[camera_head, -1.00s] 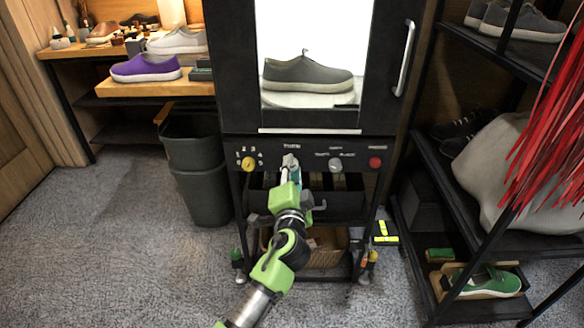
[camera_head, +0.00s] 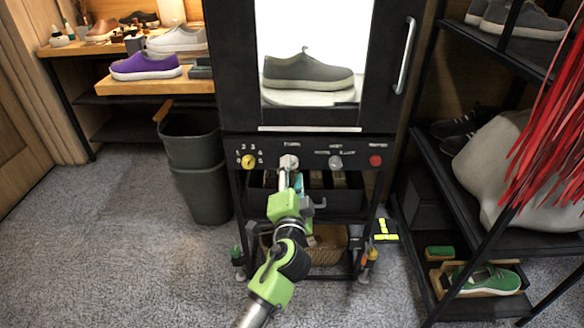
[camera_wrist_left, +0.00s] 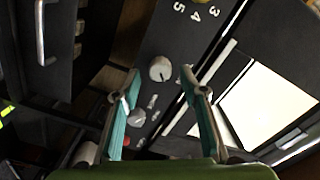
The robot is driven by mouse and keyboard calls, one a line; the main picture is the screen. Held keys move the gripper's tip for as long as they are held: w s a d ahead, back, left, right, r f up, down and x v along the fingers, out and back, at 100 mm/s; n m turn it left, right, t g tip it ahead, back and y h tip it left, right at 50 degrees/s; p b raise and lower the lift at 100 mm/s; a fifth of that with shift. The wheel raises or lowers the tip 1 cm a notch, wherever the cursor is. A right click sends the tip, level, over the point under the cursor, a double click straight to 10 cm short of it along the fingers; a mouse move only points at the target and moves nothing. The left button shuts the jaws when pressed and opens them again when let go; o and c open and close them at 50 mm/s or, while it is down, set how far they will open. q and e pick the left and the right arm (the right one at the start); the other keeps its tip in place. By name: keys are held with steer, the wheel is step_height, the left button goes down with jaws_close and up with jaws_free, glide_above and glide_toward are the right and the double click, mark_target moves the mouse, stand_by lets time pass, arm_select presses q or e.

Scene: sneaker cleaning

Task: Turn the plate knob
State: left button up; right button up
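A black control panel sits below the lit cabinet. It carries a yellow knob (camera_head: 249,162), a pale knob (camera_head: 289,162), a grey knob (camera_head: 335,163) and a red button (camera_head: 375,161). The labels are too blurred to tell which is the plate knob. My left gripper (camera_head: 285,180) is just below and in front of the pale knob. In the left wrist view its teal-padded fingers (camera_wrist_left: 160,85) are spread, with the pale knob (camera_wrist_left: 160,68) showing between the tips. The grey knob (camera_wrist_left: 136,117) shows further down between the fingers. No contact is visible. My right gripper is out of view.
A grey shoe (camera_head: 305,72) stands on a white turntable (camera_head: 310,99) in the cabinet, behind a door with a metal handle (camera_head: 405,58). Below the panel is a cart shelf with boxes. Dark bins (camera_head: 200,180) stand left; a shoe rack (camera_head: 470,235) stands right.

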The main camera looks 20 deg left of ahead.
arm_select(q)
steer(key=v, duration=0.9)
steer(key=shift+s, duration=0.2)
